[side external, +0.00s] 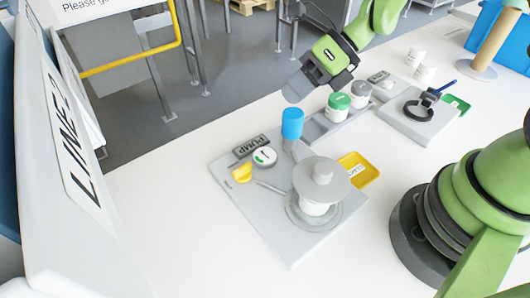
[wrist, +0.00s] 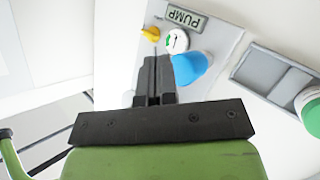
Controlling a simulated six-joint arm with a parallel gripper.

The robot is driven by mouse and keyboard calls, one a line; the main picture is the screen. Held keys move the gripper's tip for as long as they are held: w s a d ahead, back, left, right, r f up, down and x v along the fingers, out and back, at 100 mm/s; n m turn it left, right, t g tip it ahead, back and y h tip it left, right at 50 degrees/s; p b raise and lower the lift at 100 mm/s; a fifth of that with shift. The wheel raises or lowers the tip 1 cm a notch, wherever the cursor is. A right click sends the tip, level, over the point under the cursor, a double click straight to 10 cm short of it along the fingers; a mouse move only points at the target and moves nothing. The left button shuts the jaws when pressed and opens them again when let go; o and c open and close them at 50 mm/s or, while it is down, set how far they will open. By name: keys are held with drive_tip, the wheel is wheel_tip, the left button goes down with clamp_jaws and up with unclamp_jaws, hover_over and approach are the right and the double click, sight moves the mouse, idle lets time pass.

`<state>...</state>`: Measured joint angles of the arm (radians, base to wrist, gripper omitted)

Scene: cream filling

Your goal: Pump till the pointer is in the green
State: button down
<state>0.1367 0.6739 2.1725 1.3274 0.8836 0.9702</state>
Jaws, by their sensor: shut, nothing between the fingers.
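The pump board is a grey plate (side external: 235,190) with a dark PUMP label (side external: 250,146). A blue cylindrical knob (side external: 292,123) stands upright on it; it also shows in the wrist view (wrist: 188,67). Beside it is a round white gauge (side external: 264,157), also in the wrist view (wrist: 176,42), with a small green patch and a dark pointer. Whether the pointer lies in the green is too small to tell. My gripper (side external: 292,92) is shut and empty, above and behind the blue knob, apart from it. In the wrist view its dark fingers (wrist: 154,70) are together, left of the knob.
A grey dispenser with a round top (side external: 320,170) stands at the board's front right, by a yellow tray (side external: 366,176). A yellow piece (side external: 242,173) sits near the gauge. A rack with a green-lidded jar (side external: 338,104) stands behind right. The table's left is clear.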

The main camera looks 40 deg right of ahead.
sight(286, 112)
drive_tip(key=shift+f, duration=0.1)
drive_tip(key=shift+f, duration=0.35)
drive_tip(key=shift+f, duration=1.1)
idle(0.9)
drive_tip(key=shift+r, duration=1.6)
drive_tip(key=shift+r, duration=3)
